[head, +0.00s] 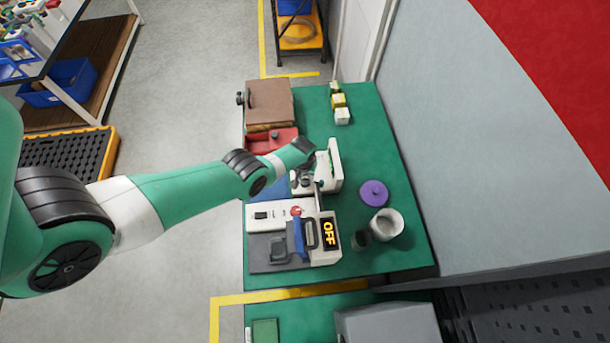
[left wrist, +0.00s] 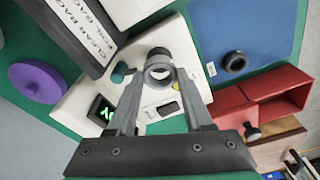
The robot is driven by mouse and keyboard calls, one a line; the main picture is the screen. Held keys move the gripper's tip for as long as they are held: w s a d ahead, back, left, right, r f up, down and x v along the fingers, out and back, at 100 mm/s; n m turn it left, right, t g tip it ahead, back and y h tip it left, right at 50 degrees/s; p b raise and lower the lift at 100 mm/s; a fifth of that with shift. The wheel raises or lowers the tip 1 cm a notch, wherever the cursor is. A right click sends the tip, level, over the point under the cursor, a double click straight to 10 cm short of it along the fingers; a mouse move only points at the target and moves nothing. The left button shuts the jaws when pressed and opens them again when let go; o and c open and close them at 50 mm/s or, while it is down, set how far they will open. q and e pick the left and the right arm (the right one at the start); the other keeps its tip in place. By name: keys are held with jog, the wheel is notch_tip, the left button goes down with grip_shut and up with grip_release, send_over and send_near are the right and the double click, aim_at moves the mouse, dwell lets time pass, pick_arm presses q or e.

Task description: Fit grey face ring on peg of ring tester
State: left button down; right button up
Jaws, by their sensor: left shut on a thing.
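The ring tester (left wrist: 185,65) is a white device with a small lit green display (left wrist: 104,113) and a dark green knob (left wrist: 121,71); in the head view it (head: 333,160) stands mid-bench, partly behind my arm. My left gripper (left wrist: 158,76) is over the tester, its two fingers shut on the grey face ring (left wrist: 160,53). A pale round shape shows through the ring's hole; I cannot tell whether the ring is around the peg or above it. In the head view my left gripper (head: 315,172) is small and the ring is unclear.
A blue mat (left wrist: 262,30) beside the tester carries a dark ring (left wrist: 235,61). A red bin (head: 272,138) and brown box (head: 270,103) stand behind. A sealer with an OFF display (head: 331,232) is in front. A purple disc (head: 374,193) and white pot (head: 386,226) stand right.

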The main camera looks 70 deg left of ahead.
pick_arm(q)
jog(key=shift+f+b, duration=0.4)
dwell(0.4)
jog(key=shift+c, duration=1.1)
grip_release()
notch_tip(320, 180, up, 7)
jog(key=p, duration=0.7)
